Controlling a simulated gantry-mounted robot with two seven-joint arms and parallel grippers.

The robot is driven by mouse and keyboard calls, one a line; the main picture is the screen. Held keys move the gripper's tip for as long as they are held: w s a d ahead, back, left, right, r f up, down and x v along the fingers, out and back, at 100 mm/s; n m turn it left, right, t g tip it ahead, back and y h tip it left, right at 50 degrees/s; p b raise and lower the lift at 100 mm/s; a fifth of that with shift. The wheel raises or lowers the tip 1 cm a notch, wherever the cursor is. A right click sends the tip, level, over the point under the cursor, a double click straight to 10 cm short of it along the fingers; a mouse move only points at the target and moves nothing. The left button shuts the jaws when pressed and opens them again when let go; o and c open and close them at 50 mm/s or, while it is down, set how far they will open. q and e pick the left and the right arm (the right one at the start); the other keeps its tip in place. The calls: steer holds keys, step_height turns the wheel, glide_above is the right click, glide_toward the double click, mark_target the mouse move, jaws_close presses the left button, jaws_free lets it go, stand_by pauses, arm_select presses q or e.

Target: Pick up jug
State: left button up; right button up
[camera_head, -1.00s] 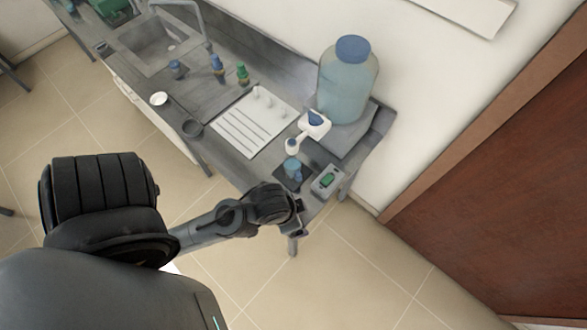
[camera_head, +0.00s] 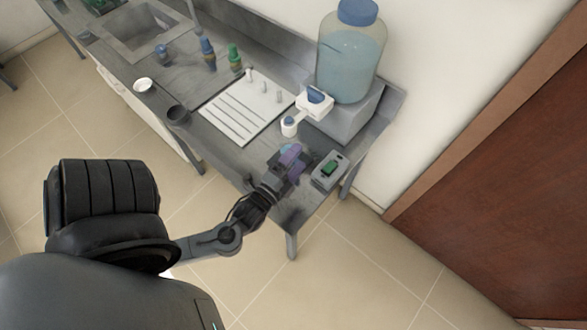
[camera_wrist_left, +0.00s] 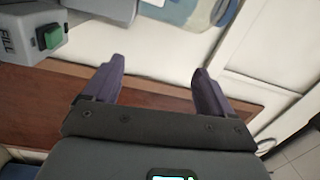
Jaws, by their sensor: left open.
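My left gripper (camera_head: 288,160) is open over the right end of the bench in the head view. Its two purple fingers also show in the wrist view (camera_wrist_left: 154,85), apart with nothing between them. A small blue jug stood on a dark mat here in the earlier head frame; my gripper now covers most of that spot, so I cannot tell how close they are. A large clear bottle of bluish water with a blue cap (camera_head: 349,55) stands on a grey block behind. My right gripper is out of view.
A small grey box with a green button (camera_head: 328,168) sits right of my gripper. A white dispenser (camera_head: 314,103) stands behind it. A wall closes the back.

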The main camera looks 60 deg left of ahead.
arm_select(q)
steer(key=shift+m+g+y, duration=0.3)
steer(key=shift+m+g, duration=0.1)
steer(key=shift+g, duration=0.1)
steer(key=s+f+b, duration=0.1)
steer(key=f+b, duration=0.2)
steer(key=f, duration=0.2)
steer(key=s+a+f+b, duration=0.1)
steer(key=s+f+b, duration=0.1)
steer(key=f, duration=0.4)
steer(key=s+a+f+b, duration=0.1)
steer(key=s+f+b, duration=0.1)
steer(key=f+b, duration=0.2)
steer(key=shift+s+f, duration=0.2)
steer(key=shift+f, duration=0.5)
steer(key=shift+w+a+f+b, duration=0.1)
steer(key=shift+w+f+b, duration=0.05)
steer(key=shift+b, duration=0.15)
steer(key=x, duration=0.5)
steer(key=shift+f+x, duration=0.15)
steer(key=shift+x, duration=1.15)
steer(key=shift+f+x, duration=0.15)
steer(key=shift+x, duration=1.2)
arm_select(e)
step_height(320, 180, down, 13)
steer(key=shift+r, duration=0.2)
arm_select(q)
steer(key=shift+c, duration=0.4)
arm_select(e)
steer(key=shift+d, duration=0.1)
